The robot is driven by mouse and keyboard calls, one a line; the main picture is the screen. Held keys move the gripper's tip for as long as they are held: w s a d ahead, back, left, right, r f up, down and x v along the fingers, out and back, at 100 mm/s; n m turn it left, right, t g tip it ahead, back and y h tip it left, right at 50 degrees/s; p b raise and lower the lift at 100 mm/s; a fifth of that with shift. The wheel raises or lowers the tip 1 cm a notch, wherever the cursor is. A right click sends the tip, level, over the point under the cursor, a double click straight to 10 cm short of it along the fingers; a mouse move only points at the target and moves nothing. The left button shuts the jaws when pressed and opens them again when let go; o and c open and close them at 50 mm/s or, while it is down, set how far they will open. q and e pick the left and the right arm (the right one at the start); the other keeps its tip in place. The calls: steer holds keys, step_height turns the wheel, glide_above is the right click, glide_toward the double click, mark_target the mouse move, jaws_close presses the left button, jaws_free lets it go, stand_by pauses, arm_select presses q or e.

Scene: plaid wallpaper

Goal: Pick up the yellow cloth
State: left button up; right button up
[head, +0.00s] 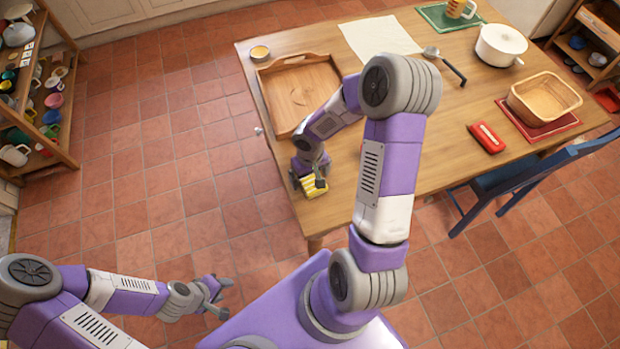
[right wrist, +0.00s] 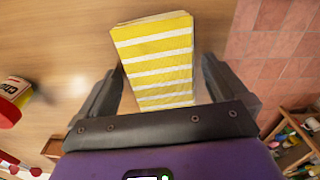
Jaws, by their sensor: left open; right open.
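The yellow cloth (head: 322,190), with white stripes, lies folded on the wooden table (head: 440,160) near its left front corner. In the right wrist view the cloth (right wrist: 158,62) reaches between the two open fingers of my right gripper (right wrist: 160,85). In the head view my right gripper (head: 307,181) is over the cloth and hides part of it. My left gripper (head: 220,291) is open and empty, off to the left above the tiled floor.
A wooden tray (head: 272,108) lies just behind the cloth. A red-labelled can (right wrist: 12,100) is at the left in the right wrist view. A blue chair (head: 520,180) stands at the front.

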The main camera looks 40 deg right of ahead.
steer(key=shift+c, duration=0.2)
steer(key=c, duration=1.1)
step_height(320, 180, up, 10)
steer(key=p, duration=0.3)
